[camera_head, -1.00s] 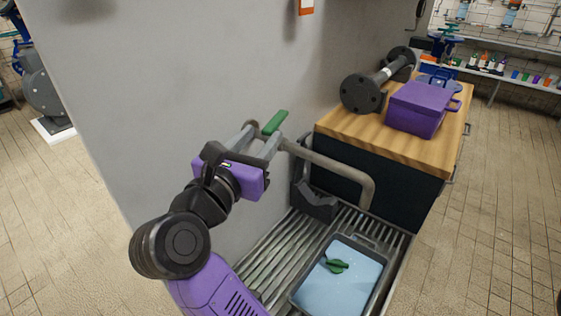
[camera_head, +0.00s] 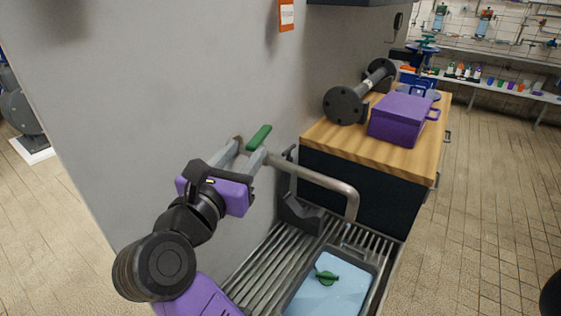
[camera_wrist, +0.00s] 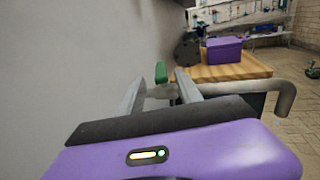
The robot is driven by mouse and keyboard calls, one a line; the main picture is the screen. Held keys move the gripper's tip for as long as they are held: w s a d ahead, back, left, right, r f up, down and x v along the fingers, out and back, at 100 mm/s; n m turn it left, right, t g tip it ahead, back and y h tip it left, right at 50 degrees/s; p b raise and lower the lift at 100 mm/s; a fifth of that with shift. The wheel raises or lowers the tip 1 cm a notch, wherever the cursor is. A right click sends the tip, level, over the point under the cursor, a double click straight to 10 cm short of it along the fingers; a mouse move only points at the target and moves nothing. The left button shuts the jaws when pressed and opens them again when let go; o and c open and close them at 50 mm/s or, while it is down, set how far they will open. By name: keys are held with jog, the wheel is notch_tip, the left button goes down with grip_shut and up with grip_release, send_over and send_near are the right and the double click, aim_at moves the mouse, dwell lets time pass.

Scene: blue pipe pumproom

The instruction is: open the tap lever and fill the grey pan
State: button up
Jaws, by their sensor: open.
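The green tap lever (camera_head: 259,137) sticks out by the grey wall, above the base of the grey tap spout (camera_head: 325,184). The lever also shows in the wrist view (camera_wrist: 161,72), beyond and between my finger tips. My gripper (camera_head: 242,151) is open around empty space just short of the lever; I cannot tell whether a finger touches it. The grey pan (camera_head: 374,270) sits on the slatted drain rack under the spout. The pan's near end is cut off.
A wooden-topped cabinet (camera_head: 400,160) stands behind the spout, bearing a purple lidded box (camera_head: 403,119) and a dark flanged pipe (camera_head: 362,93). The wall (camera_head: 130,110) runs close along my arm's left side. Open tiled floor (camera_head: 480,200) lies to the right.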

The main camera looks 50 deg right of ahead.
aim_at(262, 132)
jog(key=shift+d+r+p, duration=0.25)
jog(key=shift+d+p, duration=0.15)
jog(key=shift+p, duration=0.15)
jog(key=shift+w+d+f+p, duration=0.15)
jog(key=shift+f+p, duration=0.15)
jog(key=shift+p, duration=0.05)
jog(key=shift+x, duration=3.85)
grip_shut()
